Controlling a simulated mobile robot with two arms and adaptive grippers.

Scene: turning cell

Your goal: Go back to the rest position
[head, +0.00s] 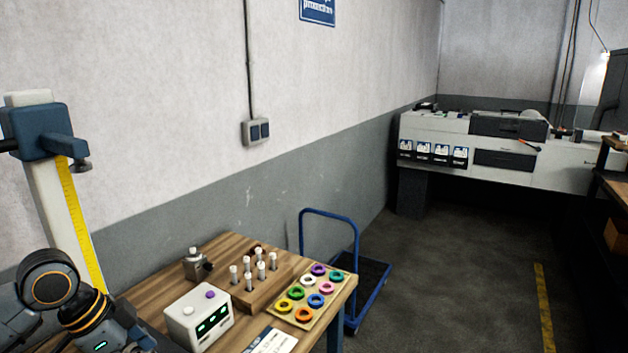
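Part of my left arm shows in the lower left corner of the head view, with dark joints, orange rings and a small green light. I see no gripper fingers there; the end of the arm runs out of the picture at the bottom. My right arm and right gripper do not show. What either gripper holds, if anything, is hidden.
A wooden table (228,246) carries a white box with green displays (199,318), a wooden block with pins (262,290), a tray of coloured rings (281,313) and a tall scaled column (60,215). A blue trolley (357,240) stands behind.

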